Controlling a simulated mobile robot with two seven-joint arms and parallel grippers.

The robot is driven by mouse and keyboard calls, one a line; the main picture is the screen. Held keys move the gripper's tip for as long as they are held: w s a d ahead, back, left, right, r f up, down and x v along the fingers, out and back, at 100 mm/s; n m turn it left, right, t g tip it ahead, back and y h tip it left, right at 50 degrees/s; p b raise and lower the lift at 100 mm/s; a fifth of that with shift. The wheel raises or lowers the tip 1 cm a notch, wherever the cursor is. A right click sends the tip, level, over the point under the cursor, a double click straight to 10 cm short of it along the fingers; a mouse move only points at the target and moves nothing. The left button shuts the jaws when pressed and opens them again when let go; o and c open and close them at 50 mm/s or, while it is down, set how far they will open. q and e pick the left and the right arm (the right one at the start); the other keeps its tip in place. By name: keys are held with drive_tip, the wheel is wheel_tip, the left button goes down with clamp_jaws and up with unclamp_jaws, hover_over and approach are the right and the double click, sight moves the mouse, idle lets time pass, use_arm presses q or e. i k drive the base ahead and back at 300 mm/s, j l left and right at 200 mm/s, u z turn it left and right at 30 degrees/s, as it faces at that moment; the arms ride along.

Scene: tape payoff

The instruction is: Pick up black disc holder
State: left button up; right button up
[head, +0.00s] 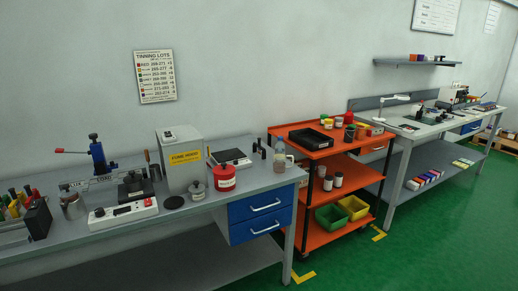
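A flat black disc (174,202) lies on the grey workbench (105,232) near its front edge, right of a white power box. A black piece with a round top (135,187) stands just behind that box. Small black upright pieces (261,148) stand at the bench's far right end. I cannot tell for sure which of these is the black disc holder. Neither of my grippers is in view.
Green floor is clear in front.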

sight(255, 146)
drive_tip(key=i+l+u, duration=0.15)
drive_tip(key=i+l, duration=0.6)
drive_tip(key=i+l+u, duration=0.15)
drive_tip(key=i+l, duration=0.55)
drive_tip(key=l, duration=0.1)
